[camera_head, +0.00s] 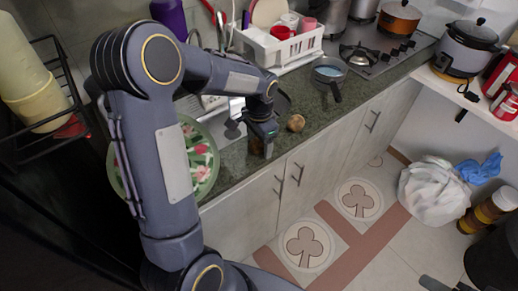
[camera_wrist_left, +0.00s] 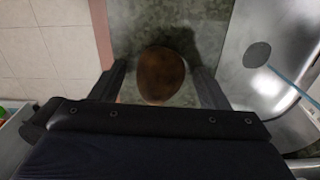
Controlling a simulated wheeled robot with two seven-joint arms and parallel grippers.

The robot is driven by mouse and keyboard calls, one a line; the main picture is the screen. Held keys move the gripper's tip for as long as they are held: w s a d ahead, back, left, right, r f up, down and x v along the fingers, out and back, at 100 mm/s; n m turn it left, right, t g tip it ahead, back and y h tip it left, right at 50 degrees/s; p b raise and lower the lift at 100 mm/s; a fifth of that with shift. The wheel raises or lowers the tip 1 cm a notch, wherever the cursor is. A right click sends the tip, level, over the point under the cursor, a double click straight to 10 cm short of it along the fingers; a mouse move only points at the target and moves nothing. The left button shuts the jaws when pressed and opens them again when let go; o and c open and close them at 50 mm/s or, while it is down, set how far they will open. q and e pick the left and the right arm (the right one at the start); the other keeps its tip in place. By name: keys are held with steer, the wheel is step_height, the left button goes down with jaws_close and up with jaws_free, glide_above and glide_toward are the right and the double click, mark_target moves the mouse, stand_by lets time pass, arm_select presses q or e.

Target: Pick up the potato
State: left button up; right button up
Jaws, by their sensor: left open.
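In the head view a tan-brown rounded thing (camera_head: 296,122), which looks like the potato, lies on the green stone counter (camera_head: 326,113), just right of my left gripper (camera_head: 259,143). That gripper points down over the counter near its front edge. In the left wrist view the left gripper (camera_wrist_left: 162,82) is open, with its fingers on either side of a dark brown rounded thing (camera_wrist_left: 162,75). I cannot tell whether this is the potato or another brown thing under the gripper. My right gripper is not in view.
A steel sink (camera_wrist_left: 268,58) lies right of the fingers in the wrist view. In the head view a patterned plate (camera_head: 203,158) is left of the gripper, partly behind my arm. A pan (camera_head: 328,72) and white dish rack (camera_head: 290,48) stand farther back.

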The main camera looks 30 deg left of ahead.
arm_select(q)
steer(key=shift+r, duration=0.1)
steer(key=c, duration=1.1)
steer(key=shift+r, duration=0.1)
